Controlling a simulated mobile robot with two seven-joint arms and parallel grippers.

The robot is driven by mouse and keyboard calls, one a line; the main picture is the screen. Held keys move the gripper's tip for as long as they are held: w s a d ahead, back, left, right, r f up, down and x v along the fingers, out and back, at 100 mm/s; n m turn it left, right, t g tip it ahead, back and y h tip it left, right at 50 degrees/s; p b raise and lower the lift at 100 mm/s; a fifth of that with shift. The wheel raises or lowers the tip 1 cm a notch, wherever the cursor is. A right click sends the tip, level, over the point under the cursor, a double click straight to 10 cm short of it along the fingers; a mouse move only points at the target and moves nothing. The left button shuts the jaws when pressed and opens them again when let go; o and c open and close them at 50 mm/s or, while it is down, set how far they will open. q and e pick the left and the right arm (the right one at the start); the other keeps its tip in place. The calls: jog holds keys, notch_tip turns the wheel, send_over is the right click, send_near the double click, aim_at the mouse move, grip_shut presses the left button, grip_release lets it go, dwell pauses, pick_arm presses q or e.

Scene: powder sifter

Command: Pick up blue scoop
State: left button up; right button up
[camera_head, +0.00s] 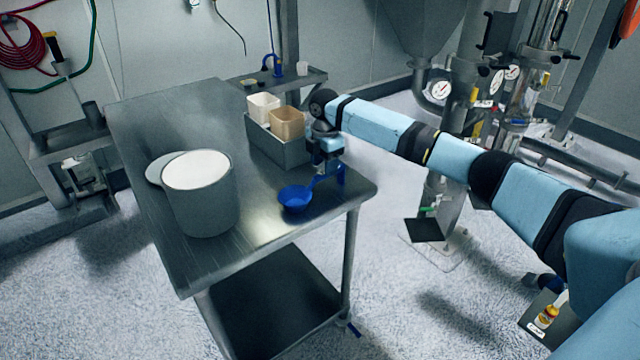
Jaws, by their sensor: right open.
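The blue scoop (295,199) lies on the metal table (262,232) near its front right corner. Its round bowl faces up, and its handle runs right and up toward my right gripper. My right gripper (328,174) points down at the handle end, above the table's right edge. It is open. Whether the handle lies between its fingers is too small to tell, and part of the handle is hidden by the gripper. My left gripper is not in view.
A grey pot (203,205) of white powder stands left of the scoop, a lid (156,170) behind it. The table's far left is clear.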

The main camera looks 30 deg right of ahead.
aim_at(325, 178)
jog(key=f, duration=0.5)
jog(key=shift+s, duration=0.3)
grip_shut()
jog(key=shift+r, duration=0.1)
notch_tip(325, 178, up, 20)
jog(key=shift+p, duration=0.4)
